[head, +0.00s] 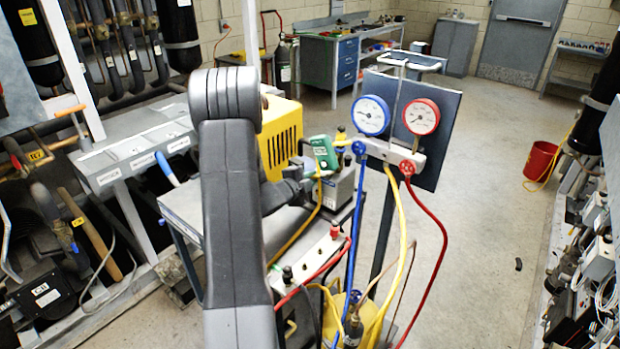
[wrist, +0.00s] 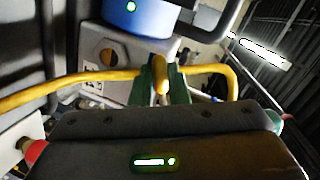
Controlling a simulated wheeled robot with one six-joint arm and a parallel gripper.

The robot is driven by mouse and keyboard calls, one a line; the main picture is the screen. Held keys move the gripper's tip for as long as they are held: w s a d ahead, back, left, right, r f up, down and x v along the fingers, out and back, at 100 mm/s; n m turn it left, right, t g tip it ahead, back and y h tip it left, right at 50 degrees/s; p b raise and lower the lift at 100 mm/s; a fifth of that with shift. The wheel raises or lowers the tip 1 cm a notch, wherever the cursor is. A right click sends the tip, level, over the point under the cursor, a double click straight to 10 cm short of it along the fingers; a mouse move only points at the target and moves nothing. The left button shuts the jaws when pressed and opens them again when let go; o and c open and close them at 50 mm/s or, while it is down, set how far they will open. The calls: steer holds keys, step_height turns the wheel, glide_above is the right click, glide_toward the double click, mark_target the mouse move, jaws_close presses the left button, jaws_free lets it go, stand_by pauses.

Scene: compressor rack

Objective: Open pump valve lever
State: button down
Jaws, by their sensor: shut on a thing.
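In the wrist view, a short yellow lever (wrist: 161,72) stands between the green fingers of my gripper (wrist: 160,88), which is shut on it. A yellow hose (wrist: 95,77) runs across the picture on both sides of the lever. The lever's base and pivot are hidden behind the fingers and gripper body. In the head view, my gripper (head: 308,178) is beside the grey pump (head: 342,188) on the cart, partly hidden by my arm. The lever cannot be made out clearly there.
A blue gauge (head: 370,114) and a red gauge (head: 421,117) are at the right, with blue, yellow and red hoses hanging below. A yellow case (head: 281,137) is behind my arm. Open floor lies farther right.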

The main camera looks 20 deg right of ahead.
steer(key=c, duration=1.4)
jaws_free()
steer(key=b+v, duration=0.2)
steer(key=v, duration=1.1)
steer(key=shift+s+a+r+b, duration=0.1)
steer(key=shift+s+a+b, duration=0.1)
steer(key=shift+a+b, duration=0.15)
steer(key=shift+c, duration=0.2)
